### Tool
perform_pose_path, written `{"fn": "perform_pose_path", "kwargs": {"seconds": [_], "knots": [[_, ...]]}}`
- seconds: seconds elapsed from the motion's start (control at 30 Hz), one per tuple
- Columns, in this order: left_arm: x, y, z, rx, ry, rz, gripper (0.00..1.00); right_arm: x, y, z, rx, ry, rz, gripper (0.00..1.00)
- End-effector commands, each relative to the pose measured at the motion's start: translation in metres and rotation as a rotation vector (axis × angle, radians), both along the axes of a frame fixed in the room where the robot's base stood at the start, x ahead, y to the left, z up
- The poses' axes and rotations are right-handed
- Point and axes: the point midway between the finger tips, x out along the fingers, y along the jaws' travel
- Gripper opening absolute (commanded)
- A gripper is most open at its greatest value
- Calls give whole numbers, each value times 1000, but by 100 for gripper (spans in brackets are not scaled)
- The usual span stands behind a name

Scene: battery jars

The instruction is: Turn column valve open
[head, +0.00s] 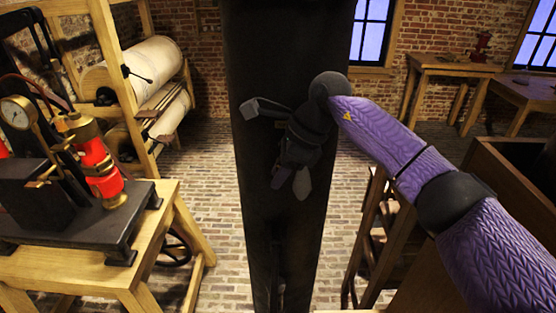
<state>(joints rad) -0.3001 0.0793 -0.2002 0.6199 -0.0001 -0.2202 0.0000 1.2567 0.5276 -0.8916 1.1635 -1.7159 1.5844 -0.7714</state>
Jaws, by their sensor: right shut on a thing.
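The dark column (255,210) stands upright in the middle of the head view. My right gripper (291,180) is in front of it, on a purple arm that comes in from the right. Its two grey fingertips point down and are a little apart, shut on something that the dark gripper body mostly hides. It is at the column, where the valve is; I cannot make out the valve's handle or how far it is turned. A small brass-coloured bit shows just above the gripper. My left gripper is not in view.
At the left, a wooden table (165,245) bears a press with a red cylinder (95,165) and a gauge (17,112). Behind it a wooden frame holds pale rolls (155,62). Wooden tables (455,65) stand at the back right. Brick floor (215,180) is clear beside the column.

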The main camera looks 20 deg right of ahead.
Motion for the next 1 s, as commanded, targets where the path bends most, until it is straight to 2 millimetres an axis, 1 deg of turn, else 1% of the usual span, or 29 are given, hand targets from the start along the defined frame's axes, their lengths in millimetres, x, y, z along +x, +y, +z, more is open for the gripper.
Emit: {"fn": "perform_pose_path", "kwargs": {"seconds": [0.03,0.1,0.3,0.5,0.73,1.0], "knots": [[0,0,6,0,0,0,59,0,0,4,-39,7,1,0],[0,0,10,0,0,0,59,0,-1,3,-98,25,1,0],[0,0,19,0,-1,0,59,-1,-3,1,-248,68,0,0],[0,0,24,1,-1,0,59,-1,-5,-1,-357,100,0,0],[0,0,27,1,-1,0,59,-2,-6,-2,-430,122,1,0],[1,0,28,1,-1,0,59,-2,-7,-3,-457,130,1,0]]}}
